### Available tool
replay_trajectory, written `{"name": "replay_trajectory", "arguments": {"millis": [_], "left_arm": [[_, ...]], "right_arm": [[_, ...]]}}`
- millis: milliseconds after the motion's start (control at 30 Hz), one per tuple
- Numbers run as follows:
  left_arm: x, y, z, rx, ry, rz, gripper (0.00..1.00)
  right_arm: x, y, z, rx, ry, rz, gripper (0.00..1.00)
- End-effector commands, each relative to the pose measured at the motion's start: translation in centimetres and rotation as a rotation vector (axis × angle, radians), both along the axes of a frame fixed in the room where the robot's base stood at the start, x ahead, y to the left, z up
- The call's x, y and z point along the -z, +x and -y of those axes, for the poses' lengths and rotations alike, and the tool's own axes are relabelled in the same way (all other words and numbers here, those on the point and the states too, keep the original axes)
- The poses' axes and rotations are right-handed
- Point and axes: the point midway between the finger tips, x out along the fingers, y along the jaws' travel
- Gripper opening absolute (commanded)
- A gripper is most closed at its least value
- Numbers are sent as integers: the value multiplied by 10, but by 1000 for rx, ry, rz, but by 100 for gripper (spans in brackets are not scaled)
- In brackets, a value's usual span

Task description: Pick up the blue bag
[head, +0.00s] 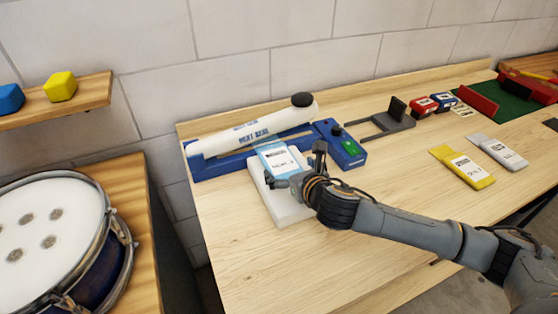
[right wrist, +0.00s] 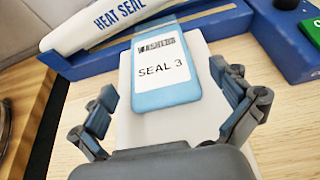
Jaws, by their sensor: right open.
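The blue bag (head: 278,158) lies on a white block (head: 283,209) in front of the heat sealer (head: 250,138). In the right wrist view the bag (right wrist: 165,92) is light blue with a white label reading "SEAL 3", and its far end reaches toward the sealer. My right gripper (head: 297,170) is over the block at the bag's near end. In the right wrist view its open fingers (right wrist: 168,103) stand apart on either side of the bag, with clear gaps to it. My left gripper is not in view.
A yellow bag (head: 466,168) and a grey-white bag (head: 498,151) lie to the right on the bench. A drum (head: 55,235) is at left. The bench's front left is clear.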

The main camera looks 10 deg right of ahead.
Motion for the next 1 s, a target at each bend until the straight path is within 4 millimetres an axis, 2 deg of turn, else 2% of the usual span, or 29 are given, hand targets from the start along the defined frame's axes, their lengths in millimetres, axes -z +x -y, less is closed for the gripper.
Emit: {"name": "replay_trajectory", "arguments": {"millis": [100, 333, 667, 767, 900, 1000], "left_arm": [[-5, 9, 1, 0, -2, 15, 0], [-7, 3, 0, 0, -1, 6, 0], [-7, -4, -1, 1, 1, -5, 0], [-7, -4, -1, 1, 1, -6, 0], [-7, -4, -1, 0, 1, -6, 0], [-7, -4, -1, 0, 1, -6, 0]], "right_arm": [[2, 12, -3, 0, 1, 0, 100], [12, 40, -10, 1, 2, 0, 100], [16, 46, -11, -1, 0, 0, 100], [16, 46, -11, 0, 0, 0, 84], [16, 46, -10, 0, 1, 0, 55], [16, 46, -10, 0, 1, 0, 44]]}}
